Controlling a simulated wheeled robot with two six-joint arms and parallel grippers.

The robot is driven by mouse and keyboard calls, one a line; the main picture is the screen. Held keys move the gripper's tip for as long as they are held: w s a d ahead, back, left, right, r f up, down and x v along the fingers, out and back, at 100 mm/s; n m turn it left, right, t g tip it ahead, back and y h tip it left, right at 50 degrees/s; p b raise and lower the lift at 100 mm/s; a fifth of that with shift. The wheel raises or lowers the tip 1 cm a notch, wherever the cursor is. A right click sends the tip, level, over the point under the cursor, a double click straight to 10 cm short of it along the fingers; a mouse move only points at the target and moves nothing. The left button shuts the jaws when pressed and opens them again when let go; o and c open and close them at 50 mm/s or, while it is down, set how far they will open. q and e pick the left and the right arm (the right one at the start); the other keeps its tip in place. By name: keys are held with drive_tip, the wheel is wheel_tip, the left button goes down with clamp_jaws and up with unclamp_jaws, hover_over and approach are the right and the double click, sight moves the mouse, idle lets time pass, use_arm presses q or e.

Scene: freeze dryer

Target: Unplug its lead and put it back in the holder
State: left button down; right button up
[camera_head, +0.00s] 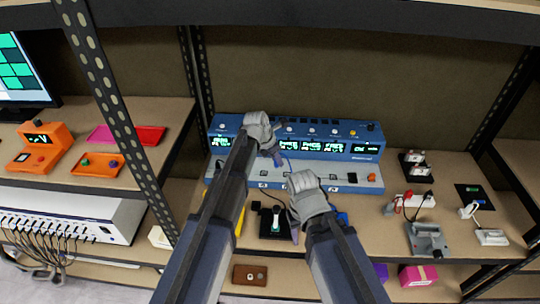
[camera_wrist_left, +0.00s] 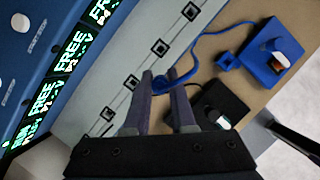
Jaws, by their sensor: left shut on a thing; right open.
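My left gripper (camera_head: 277,160) is in front of the blue instrument's (camera_head: 226,124) panel, shut on a blue plug (camera_wrist_left: 161,84) in the left wrist view. A blue lead (camera_wrist_left: 205,36) curves from the plug toward a blue device (camera_wrist_left: 283,47). A small blue holder-like block (camera_wrist_left: 228,61) stands beside that device. The plug is close to the row of square sockets; I cannot tell whether it is seated in one. My right gripper (camera_head: 295,236) is open, low over the shelf beside a black device (camera_head: 270,231). The right hand hides part of the shelf behind it.
The pale front panel (camera_wrist_left: 88,15) carries several sockets below lit displays. At the right stand a grey device (camera_head: 427,240), a power strip (camera_head: 415,201) and small plugged items. An orange device (camera_head: 40,140) is on the left shelf. A slotted metal post (camera_head: 110,95) stands left of my arms.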

use_arm(q)
drive_tip(key=shift+s+d, duration=0.7)
drive_tip(key=shift+d, duration=0.2)
drive_tip(key=shift+s+d, duration=0.65)
drive_tip(key=shift+d, duration=0.2)
drive_tip(key=s+d, duration=0.6)
drive_tip(key=d, duration=0.2)
drive_tip(key=shift+s+d, duration=0.4)
drive_tip(key=shift+d, duration=0.1)
